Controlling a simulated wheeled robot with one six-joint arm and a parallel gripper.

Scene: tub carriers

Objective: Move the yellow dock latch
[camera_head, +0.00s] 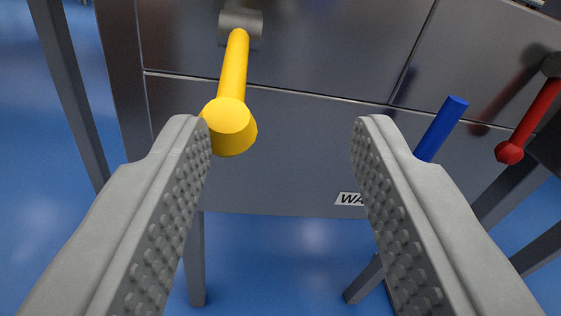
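The yellow dock latch (235,75) is a lever with a rounded knob at its lower end. It hangs from a grey pivot (240,23) on the front of a dark metal cabinet (280,165). My gripper (280,125) is open, with its two grey studded fingers spread wide. The yellow knob is by the left fingertip, which overlaps its left edge in the picture; I cannot tell whether they touch. Nothing is held between the fingers.
A red lever (530,120) hangs at the right. A blue bar (440,128) is partly hidden behind the right finger. A white label (349,199) is on the cabinet's lower panel. Dark legs stand on the blue floor (260,265).

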